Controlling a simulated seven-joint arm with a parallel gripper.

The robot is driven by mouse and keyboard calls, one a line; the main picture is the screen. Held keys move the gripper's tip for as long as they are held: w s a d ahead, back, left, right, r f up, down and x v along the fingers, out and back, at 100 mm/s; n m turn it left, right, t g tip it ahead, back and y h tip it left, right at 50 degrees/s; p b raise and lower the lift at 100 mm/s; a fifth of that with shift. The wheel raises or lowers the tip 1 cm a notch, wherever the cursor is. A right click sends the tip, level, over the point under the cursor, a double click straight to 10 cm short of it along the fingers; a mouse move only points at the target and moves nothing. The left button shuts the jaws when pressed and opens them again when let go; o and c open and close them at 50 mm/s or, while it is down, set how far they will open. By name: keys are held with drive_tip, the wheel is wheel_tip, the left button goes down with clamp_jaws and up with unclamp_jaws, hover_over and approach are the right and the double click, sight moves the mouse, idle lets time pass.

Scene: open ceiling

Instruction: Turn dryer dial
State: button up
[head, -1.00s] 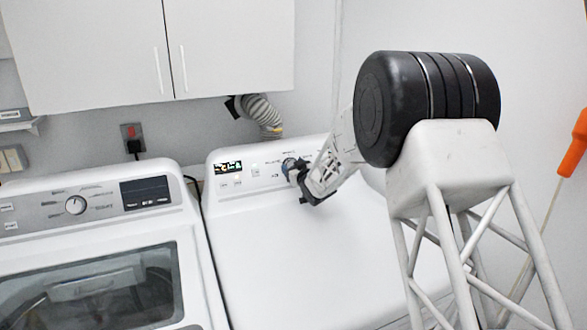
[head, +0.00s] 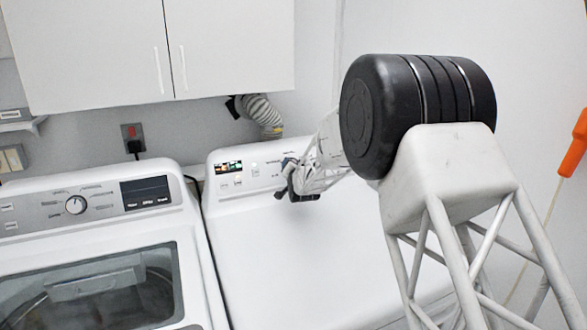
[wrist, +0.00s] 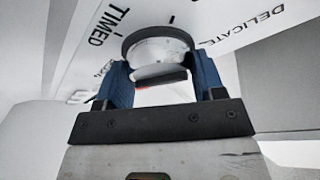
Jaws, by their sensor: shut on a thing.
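The dryer dial (wrist: 158,50) is a round white knob with a grey rim, shown in the wrist view between two blue fingers. My gripper (wrist: 160,78) is shut on the dial, one finger at each side of it. Labels "TIMED" and "DELICATE" are printed on the panel around the dial. In the head view my gripper (head: 287,176) is at the dryer's control panel (head: 244,170), right of its small display, and hides the dial there. The white dryer (head: 290,255) stands right of the washer.
The washer (head: 90,260) with its own knob (head: 76,205) stands at the left. White cabinets (head: 150,50) hang above. A ribbed hose (head: 260,112) runs behind the dryer. An orange-handled tool (head: 573,150) is at the far right. The dryer top is clear.

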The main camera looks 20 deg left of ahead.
drive_tip(key=shift+m+h, duration=0.3)
drive_tip(key=shift+m, duration=0.3)
drive_tip(key=o, duration=0.9)
drive_tip(key=shift+s+d, duration=0.1)
drive_tip(key=shift+s, duration=0.1)
drive_tip(key=shift+v, duration=3.7)
